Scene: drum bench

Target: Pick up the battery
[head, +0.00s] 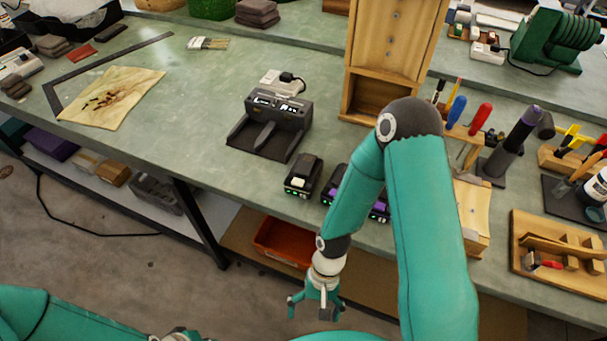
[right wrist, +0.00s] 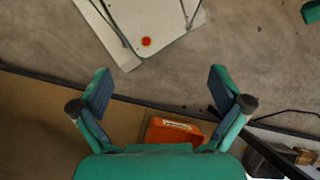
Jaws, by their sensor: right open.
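A dark battery (head: 303,177) with small green lights stands near the bench's front edge in the head view. Just right of it is a second dark, purple-marked battery pack (head: 335,190), partly hidden by my right arm; a similar purple-marked part (head: 380,208) shows on the arm's other side. A dark charger (head: 272,125) stands behind them. My right gripper (head: 314,306) is open and empty, in front of and below the bench edge, apart from the batteries. In the right wrist view its fingers (right wrist: 160,88) are spread over the floor. My left gripper (head: 180,336) barely shows at the bottom edge.
An orange bin (head: 283,243) sits on the lower shelf and shows in the right wrist view (right wrist: 172,131). A wooden cabinet (head: 360,98) stands behind my right arm. Tools fill the right side.

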